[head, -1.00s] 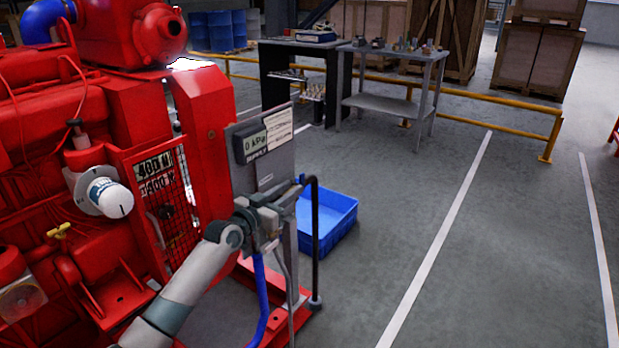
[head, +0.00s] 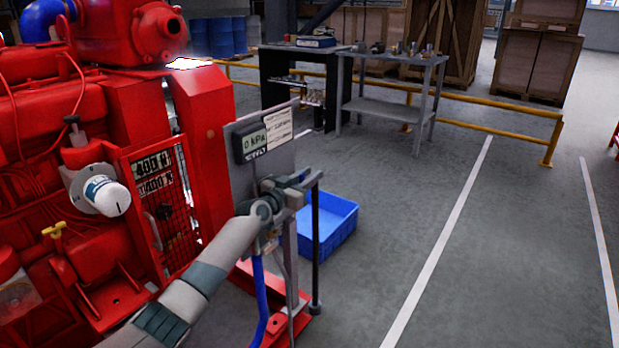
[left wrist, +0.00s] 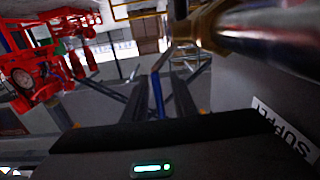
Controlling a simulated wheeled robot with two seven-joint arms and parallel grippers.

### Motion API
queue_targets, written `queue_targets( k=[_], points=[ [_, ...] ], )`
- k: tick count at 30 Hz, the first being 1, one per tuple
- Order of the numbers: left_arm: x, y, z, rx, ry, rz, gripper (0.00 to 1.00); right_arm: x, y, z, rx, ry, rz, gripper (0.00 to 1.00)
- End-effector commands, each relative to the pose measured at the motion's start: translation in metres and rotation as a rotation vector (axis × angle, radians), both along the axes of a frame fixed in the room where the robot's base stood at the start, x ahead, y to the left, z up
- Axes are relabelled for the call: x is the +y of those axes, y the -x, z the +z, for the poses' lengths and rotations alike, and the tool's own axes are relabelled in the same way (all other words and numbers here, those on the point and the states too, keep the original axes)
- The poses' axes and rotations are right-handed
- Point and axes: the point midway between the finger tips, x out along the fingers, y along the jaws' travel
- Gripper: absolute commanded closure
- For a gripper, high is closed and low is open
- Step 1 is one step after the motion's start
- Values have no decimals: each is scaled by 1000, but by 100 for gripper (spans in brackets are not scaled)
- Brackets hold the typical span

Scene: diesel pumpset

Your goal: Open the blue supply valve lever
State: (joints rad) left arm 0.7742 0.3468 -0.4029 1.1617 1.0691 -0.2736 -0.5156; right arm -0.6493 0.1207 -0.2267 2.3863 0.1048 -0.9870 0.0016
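My left gripper (head: 304,184) is at the grey panel (head: 242,183) with the 0 kPa display, below and right of the display. It covers the top of the dark upright pipe (head: 315,255). Its fingers are too small and overlapped to show whether they are open. In the left wrist view a brass fitting (left wrist: 186,30) and a shiny metal pipe (left wrist: 265,33) are close to the camera, beside a SUPPLY label (left wrist: 286,130). I cannot make out the blue valve lever for certain; my gripper hides that area in the head view. My right gripper is not in view.
The red pumpset (head: 60,200) fills the left. A blue hose (head: 260,290) hangs below the gripper. A blue crate (head: 335,228) lies on the floor behind the dark pipe. A grey table (head: 395,105) and yellow rail (head: 500,132) stand behind. The floor at right is clear.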

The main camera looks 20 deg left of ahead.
Motion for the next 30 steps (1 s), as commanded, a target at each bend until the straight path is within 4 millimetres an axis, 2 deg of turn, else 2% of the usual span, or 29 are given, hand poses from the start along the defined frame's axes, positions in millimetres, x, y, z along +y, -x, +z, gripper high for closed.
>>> queue_targets(
  k=[3, 6, 30],
  points=[
    [0, 0, 0, 0, 0, 0, 77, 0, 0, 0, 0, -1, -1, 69],
    [0, 0, 0, 0, 0, 0, 100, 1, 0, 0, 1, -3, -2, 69],
    [0, 0, 0, 1, 1, 0, 100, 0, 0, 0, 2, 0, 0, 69]
  ],
)
